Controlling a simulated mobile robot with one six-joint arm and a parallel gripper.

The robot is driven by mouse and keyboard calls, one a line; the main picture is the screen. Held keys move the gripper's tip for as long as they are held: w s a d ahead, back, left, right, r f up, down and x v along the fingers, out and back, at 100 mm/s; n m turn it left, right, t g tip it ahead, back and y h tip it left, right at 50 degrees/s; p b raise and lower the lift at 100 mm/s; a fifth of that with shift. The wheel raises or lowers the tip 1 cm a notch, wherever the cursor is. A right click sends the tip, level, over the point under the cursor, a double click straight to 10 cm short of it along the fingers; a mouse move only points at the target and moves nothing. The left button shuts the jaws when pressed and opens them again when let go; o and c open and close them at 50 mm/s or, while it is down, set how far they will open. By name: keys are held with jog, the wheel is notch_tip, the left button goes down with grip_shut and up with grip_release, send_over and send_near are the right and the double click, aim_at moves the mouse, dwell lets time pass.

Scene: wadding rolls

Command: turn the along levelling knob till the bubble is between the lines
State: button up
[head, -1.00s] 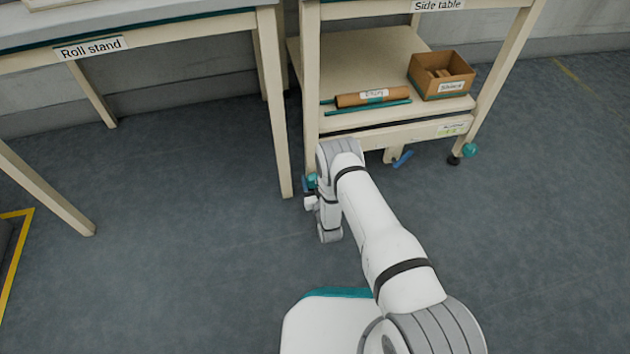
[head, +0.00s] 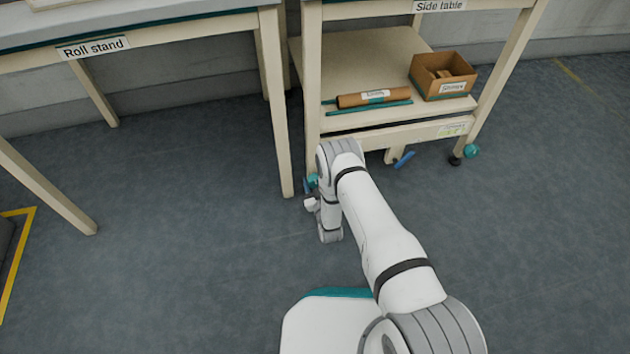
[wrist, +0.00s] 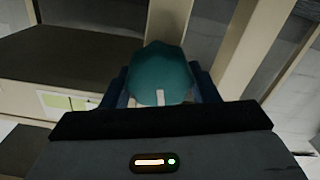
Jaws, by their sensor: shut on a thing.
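A teal levelling knob (wrist: 160,65) with a white mark on its near edge fills the middle of the wrist view. My gripper (wrist: 162,84) is shut on it, with a dark blue finger on each side. In the head view a bit of teal at this knob (head: 312,180) shows by the side table's near left leg; my arm hides most of the gripper there. A second teal knob (head: 471,151) is at the right leg. A pale plate with a yellow-green vial (head: 453,129) is on the table's lower rail, also in the wrist view (wrist: 66,101). Its bubble and lines are too small to read.
The side table's lower shelf (head: 350,60) holds a brown roll (head: 350,100), a teal rod (head: 370,107) and a cardboard box (head: 442,75). A blue pedal (head: 404,159) hangs below. The roll stand (head: 180,35) is close on the left. Floor in front is clear.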

jog(key=shift+a+f+n, duration=0.1)
jog(key=shift+a+n, duration=0.05)
jog(key=shift+n, duration=1.95)
jog(key=o, duration=0.9)
jog(key=shift+o, duration=0.2)
jog(key=shift+s, duration=0.1)
jog(key=p+v, duration=0.3)
jog(key=v, duration=0.4)
jog(key=shift+s+p, duration=0.3)
jog(key=shift+s, duration=0.05)
